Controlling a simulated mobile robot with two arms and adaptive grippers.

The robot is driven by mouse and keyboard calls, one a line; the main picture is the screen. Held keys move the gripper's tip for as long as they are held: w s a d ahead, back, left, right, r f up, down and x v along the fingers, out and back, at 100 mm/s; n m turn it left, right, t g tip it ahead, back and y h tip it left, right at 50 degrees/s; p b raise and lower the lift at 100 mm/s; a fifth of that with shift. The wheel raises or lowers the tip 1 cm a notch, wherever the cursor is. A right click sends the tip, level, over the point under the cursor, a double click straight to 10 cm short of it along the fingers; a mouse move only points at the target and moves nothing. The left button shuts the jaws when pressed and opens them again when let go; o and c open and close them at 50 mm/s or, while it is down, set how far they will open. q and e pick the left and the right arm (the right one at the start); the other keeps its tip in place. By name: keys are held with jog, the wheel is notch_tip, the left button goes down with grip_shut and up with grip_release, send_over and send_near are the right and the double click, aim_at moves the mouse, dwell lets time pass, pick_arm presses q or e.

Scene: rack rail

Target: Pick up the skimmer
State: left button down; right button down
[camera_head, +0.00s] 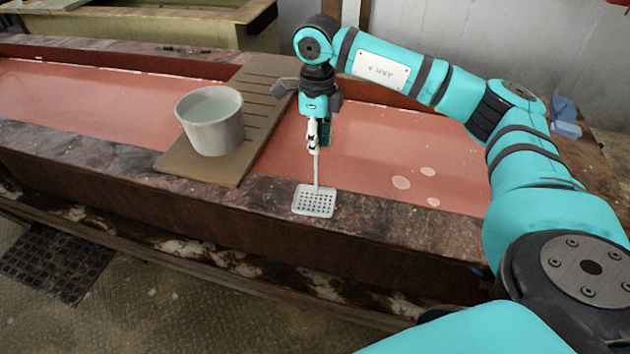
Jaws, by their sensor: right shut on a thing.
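The skimmer (314,201) has a flat, pale, perforated square head and a thin light handle. Its head is at the front rim of the long trough, and I cannot tell whether it touches the rim. The handle rises from the head into my right gripper (314,148), which is shut on its upper part. My right gripper points down, with my teal right arm reaching in from the right. My left gripper is not in view.
A pale bucket (213,138) stands on a slatted wooden board (197,167) across the trough, left of the skimmer. Reddish liquid (395,150) fills the trough on both sides. A blue object (565,118) lies at the right end. A floor grate (52,262) is at lower left.

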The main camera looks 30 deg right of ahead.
jog(key=shift+r, duration=0.1)
dwell(0.3)
jog(key=shift+r+b, duration=0.4)
jog(key=shift+r, duration=0.05)
notch_tip(320, 180, up, 2)
jog(key=shift+r+b, duration=0.15)
jog(key=shift+b, duration=0.5)
jog(key=s+a+r, duration=0.2)
jog(key=s+a, duration=0.2)
jog(key=s, duration=0.3)
jog(key=s+a+r+b, duration=0.1)
jog(key=s+a+r, duration=0.1)
jog(key=s+a, duration=0.2)
jog(key=s, duration=0.2)
jog(key=shift+s+a+r, duration=0.15)
jog(key=shift+s+r, duration=0.2)
jog(key=shift+s, duration=0.05)
